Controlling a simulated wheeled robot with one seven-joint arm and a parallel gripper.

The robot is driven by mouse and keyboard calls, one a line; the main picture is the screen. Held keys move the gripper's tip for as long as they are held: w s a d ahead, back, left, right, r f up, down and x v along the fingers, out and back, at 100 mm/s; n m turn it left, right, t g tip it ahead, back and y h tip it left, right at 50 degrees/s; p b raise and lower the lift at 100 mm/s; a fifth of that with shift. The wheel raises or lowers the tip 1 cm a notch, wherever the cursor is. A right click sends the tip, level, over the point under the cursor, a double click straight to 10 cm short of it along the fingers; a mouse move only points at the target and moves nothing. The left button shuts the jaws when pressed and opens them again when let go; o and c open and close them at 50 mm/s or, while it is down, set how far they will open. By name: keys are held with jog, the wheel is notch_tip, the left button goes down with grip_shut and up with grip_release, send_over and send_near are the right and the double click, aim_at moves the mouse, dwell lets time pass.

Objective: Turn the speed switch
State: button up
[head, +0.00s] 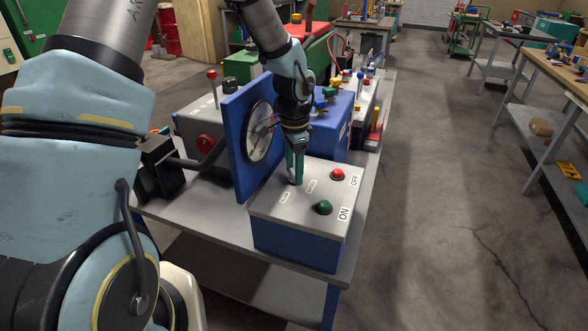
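The control box (296,246) has a grey top and blue sides and stands on a grey metal table. On its top are a red button (338,174) by an OFF label, a green button (323,207) by an ON label, and small white labels too small to read surely. My gripper (295,180) points down at the left part of the box top, its teal fingertips at or just above the surface beside these labels. The speed switch is not visible; the fingers may hide it. I cannot tell whether the fingers are shut on anything.
A blue upright panel with a round dial (259,131) stands close left of the gripper. Another blue box with coloured knobs (338,113) is behind. The grey table (209,220) is crowded toward the back. The floor aisle (440,200) at right is clear.

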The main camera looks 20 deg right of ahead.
jog(key=o, duration=0.4)
notch_tip(320, 180, up, 11)
jog(key=shift+f+b, duration=0.1)
jog(key=shift+b, duration=0.95)
jog(key=shift+s, duration=0.1)
